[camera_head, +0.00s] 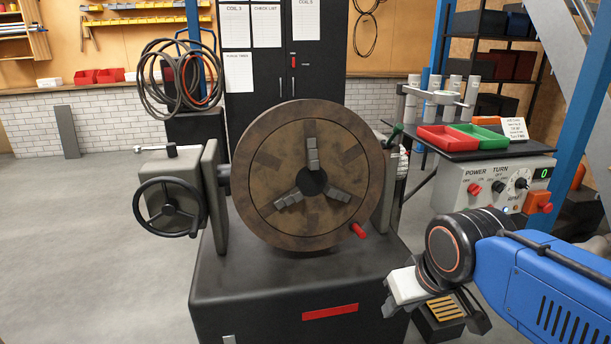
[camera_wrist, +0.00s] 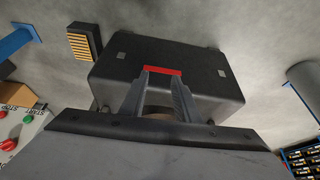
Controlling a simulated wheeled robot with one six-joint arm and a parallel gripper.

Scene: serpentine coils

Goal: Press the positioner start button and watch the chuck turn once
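The chuck (camera_head: 270,205) is a brown round plate with three grey jaws and a red knob near its lower right edge. It stands on the black positioner base (camera_head: 270,280). A green button (camera_wrist: 28,118), beside the word START, shows at the left edge of the wrist view, with a red button by STOP. A control box (camera_head: 470,210) with POWER and TURN knobs, an RPM dial and a green 0 is at right in the head view. My gripper (camera_wrist: 162,74) is open and empty, its fingers apart above the floor and base. The gripper touches no button.
A handwheel (camera_head: 170,208) sticks out left of the chuck. Red and green trays (camera_head: 448,138) rest on a shelf above the control box. A blue post (camera_head: 582,120) stands at right. A yellow-slatted block (camera_wrist: 82,45) is on the floor. Floor at left is clear.

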